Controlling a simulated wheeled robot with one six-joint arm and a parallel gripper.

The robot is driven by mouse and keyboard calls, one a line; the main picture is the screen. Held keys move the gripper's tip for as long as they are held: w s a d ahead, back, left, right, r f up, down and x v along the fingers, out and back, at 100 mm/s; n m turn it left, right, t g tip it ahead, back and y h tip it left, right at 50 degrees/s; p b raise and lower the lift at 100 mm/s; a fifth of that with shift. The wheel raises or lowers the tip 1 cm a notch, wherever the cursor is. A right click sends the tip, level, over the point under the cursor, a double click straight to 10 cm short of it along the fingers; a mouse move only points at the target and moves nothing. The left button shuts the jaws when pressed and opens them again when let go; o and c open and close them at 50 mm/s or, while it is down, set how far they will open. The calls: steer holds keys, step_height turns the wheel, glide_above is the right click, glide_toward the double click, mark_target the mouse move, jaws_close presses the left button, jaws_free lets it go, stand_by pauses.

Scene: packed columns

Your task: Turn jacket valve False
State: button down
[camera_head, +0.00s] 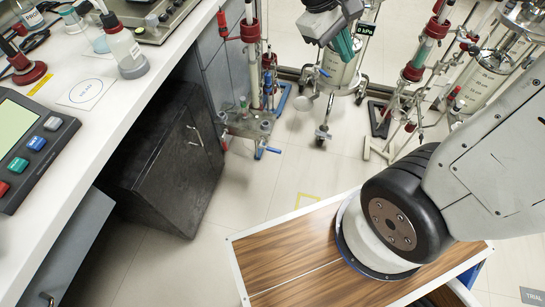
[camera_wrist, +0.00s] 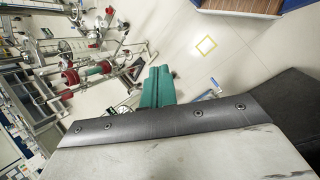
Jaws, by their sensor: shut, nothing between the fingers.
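My gripper (camera_head: 346,46) hangs at the top centre in the head view, with teal fingers pointing down. In the wrist view its teal fingers (camera_wrist: 157,86) are side by side and shut, with nothing visible between them. A clear graduated jacketed vessel (camera_head: 342,74) on a wheeled stand is just below and behind the fingers. A small blue valve handle (camera_head: 324,72) shows at its left side, apart from the fingers. Another blue handle (camera_head: 266,151) is low on the red-capped column stand to the left. I cannot tell which handle is the jacket valve; part of the vessel is hidden.
A white bench (camera_head: 150,60) with bottles and a keypad device (camera_head: 28,145) runs along the left, above a black cabinet (camera_head: 170,160). Red-capped columns (camera_head: 425,50) and another vessel (camera_head: 480,85) stand at the right. Pale floor (camera_head: 255,205) is clear between.

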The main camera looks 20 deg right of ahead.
steer(key=w+a+f+n+t+h, duration=0.35)
steer(key=w+f+n, duration=0.25)
steer(key=w+f, duration=0.5)
steer(key=w+a+f+n+t+h, duration=0.2)
steer(key=w+a+f+n+h, duration=0.45)
steer(key=f, duration=0.95)
steer(key=s+a+f+n+t+y, duration=0.1)
steer(key=s+f+n+t+y, duration=0.25)
steer(key=f, duration=0.85)
steer(key=s+a+f+n+t+y, duration=0.15)
steer(key=f+n, duration=0.35)
steer(key=f, duration=0.7)
steer(key=s+a+f+n+t+y, duration=0.1)
steer(key=s+f+n+t+y, duration=0.25)
steer(key=f, duration=0.75)
steer(key=w+d, duration=0.5)
steer(key=w, duration=0.3)
steer(key=shift+d+r+h, duration=0.2)
steer(key=shift+d+h, duration=0.15)
steer(key=shift+h, duration=0.1)
